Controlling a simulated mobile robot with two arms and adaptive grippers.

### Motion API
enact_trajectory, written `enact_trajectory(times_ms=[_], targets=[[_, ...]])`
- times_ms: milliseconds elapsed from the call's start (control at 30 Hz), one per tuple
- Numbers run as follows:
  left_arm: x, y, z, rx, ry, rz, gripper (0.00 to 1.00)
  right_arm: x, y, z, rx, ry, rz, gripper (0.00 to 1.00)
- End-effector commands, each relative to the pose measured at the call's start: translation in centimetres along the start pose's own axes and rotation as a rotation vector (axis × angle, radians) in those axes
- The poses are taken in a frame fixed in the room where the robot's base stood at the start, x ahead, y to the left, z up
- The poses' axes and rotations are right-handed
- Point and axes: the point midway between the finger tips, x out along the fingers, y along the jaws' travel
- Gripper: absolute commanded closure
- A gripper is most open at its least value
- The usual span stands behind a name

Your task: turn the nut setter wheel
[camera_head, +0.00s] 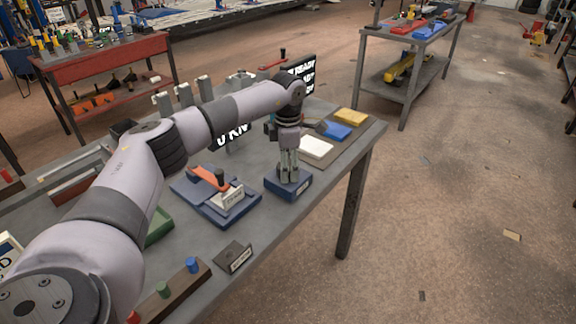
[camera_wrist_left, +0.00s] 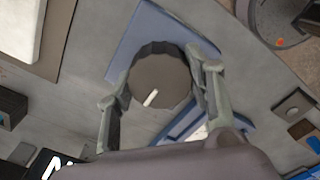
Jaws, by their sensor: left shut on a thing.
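The nut setter wheel is a round grey-brown knob with a ribbed rim and a white mark; it shows in the left wrist view (camera_wrist_left: 160,80). It sits on a blue base block (camera_head: 290,184), which also shows in the left wrist view (camera_wrist_left: 140,32). My left gripper (camera_head: 289,172) points straight down over this block. In the left wrist view its two fingers (camera_wrist_left: 158,98) lie on either side of the wheel, shut on it. In the head view the fingers and the arm mostly hide the wheel. My right gripper is not in view.
Left of the block lies a blue fixture with an orange-handled lever (camera_head: 210,178). Behind it are white, blue and yellow pads (camera_head: 316,147). A small dark label stand (camera_head: 235,257) and a rail with coloured pegs (camera_head: 175,290) lie in front. The bench edge is close on the right.

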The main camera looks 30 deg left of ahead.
Motion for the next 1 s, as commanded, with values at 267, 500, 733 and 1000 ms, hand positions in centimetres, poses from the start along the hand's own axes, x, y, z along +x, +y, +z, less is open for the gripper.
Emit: enact_trajectory(times_ms=[267, 500, 733, 1000], targets=[[-0.03, 0.01, 0.02, 0.0, 0.0, 0.001, 0.74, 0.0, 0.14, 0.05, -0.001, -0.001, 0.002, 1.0], [-0.05, 0.02, 0.02, 0.006, -0.001, 0.001, 0.8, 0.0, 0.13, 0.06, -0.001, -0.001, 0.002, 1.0], [-0.06, 0.03, 0.03, 0.072, -0.001, 0.001, 0.8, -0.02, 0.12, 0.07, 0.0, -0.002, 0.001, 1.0], [-0.08, 0.04, 0.04, 0.27, -0.001, 0.001, 0.8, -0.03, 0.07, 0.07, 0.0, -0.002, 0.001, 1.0]])
